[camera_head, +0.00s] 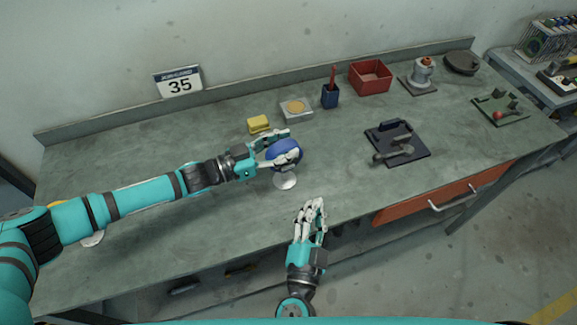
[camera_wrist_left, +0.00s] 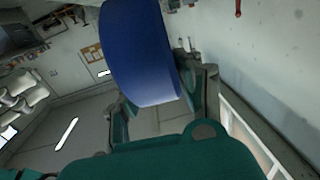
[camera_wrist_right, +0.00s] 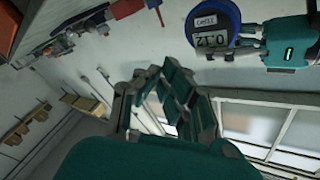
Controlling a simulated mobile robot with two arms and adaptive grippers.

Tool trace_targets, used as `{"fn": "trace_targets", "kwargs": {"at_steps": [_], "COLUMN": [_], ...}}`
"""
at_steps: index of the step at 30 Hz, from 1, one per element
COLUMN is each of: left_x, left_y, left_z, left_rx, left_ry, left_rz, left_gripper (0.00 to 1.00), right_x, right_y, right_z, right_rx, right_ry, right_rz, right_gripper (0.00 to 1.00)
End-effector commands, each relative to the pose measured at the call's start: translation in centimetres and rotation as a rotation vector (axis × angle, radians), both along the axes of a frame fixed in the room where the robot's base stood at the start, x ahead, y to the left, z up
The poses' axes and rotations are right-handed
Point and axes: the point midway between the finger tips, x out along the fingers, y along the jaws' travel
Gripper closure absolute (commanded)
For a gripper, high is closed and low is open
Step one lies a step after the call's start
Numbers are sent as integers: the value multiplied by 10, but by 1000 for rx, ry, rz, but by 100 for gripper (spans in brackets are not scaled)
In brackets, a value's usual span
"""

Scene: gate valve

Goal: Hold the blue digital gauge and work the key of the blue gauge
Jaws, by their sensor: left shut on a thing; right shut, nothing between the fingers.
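The blue digital gauge (camera_head: 287,153) is above a round pale foot (camera_head: 285,182) near the bench's front edge. My left gripper (camera_head: 281,146) is shut on its body from the left. In the left wrist view the blue gauge body (camera_wrist_left: 142,55) is between the fingers. The right wrist view shows the gauge's face (camera_wrist_right: 212,24) with a lit display, turned relative to the picture; the key cannot be made out clearly. My right gripper (camera_head: 316,206) is shut and empty, apart from the gauge, below and right of it at the bench's front edge.
A yellow block (camera_head: 258,124), a grey box with a round tan top (camera_head: 296,109), a blue cup (camera_head: 330,96) and a red bin (camera_head: 370,77) stand behind. A dark plate with a fitting (camera_head: 397,142) lies to the right. The bench between it and the gauge is clear.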

Motion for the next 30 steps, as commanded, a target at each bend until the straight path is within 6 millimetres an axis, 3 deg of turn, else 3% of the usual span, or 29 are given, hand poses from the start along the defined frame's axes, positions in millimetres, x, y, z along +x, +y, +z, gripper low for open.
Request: {"fn": "trace_targets", "kwargs": {"at_steps": [16, 30], "left_x": [-1, -1], "left_y": [0, 0], "left_z": [-1, -1], "left_rx": [0, 0], "left_ry": [2, 2], "left_rz": [0, 0], "left_gripper": [100, 100], "right_x": [6, 63], "right_y": [3, 28], "right_z": [0, 0], "right_rx": [-20, -20], "right_ry": [5, 5], "right_rz": [-7, -6], "right_gripper": [100, 100]}}
